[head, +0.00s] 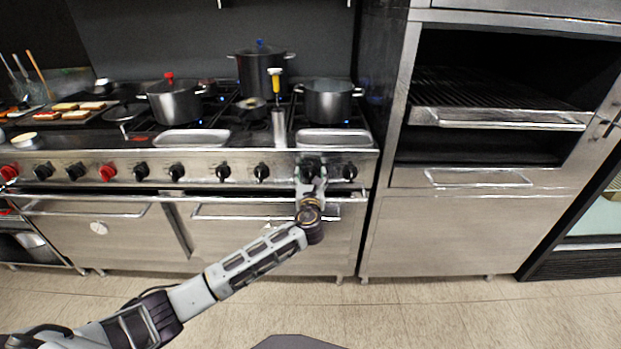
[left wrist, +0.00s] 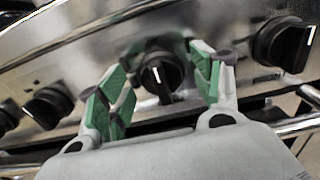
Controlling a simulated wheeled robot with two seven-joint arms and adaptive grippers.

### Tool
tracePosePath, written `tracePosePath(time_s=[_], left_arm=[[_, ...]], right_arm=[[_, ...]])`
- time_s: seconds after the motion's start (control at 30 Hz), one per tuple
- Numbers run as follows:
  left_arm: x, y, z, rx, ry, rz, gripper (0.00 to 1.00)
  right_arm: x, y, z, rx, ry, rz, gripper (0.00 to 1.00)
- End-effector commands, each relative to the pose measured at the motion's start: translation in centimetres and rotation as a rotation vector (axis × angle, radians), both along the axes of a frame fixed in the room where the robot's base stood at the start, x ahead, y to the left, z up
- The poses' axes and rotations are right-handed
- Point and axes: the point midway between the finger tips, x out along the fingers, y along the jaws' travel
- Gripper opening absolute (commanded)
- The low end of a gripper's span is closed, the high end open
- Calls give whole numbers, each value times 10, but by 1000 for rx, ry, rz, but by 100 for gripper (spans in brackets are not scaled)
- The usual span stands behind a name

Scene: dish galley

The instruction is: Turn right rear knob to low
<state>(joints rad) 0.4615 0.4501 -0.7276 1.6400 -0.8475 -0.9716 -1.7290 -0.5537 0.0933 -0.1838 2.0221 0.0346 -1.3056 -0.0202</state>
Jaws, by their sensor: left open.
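The stove's front panel (head: 200,159) carries a row of knobs. My left gripper (head: 311,167) is at the panel's right part, in front of the second knob from the right end. The fingers of my left gripper (left wrist: 158,72) are open, one on each side of the knob, with a gap visible. Another black knob (left wrist: 285,44) is to the right. My right gripper is not in view.
Pots stand on the stove, including a right-hand pot (head: 328,101) and a tall pot (head: 262,72). Oven door handles (head: 240,216) run below the panel. A steel oven cabinet (head: 480,225) stands to the right. The floor in front is clear.

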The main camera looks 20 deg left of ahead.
Motion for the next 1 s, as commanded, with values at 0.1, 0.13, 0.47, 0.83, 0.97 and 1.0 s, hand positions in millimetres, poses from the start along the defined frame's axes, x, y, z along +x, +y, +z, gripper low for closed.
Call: tracePosePath(time_s=[0.1, 0.13, 0.47, 0.83, 0.97, 1.0], left_arm=[[1, 0, 0, -1, 0, 0, 66], [1, 0, 0, -1, 0, 0, 66], [0, 0, 0, -1, 0, -1, 39], [0, 0, 0, -12, -3, -1, 20], [0, 0, 0, -36, -10, -1, 20], [0, 0, 1, -49, -13, -1, 20]], right_arm=[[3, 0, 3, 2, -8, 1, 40], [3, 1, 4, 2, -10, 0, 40], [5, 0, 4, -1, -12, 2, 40], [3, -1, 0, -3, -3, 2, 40], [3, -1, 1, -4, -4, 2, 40], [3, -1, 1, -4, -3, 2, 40]])
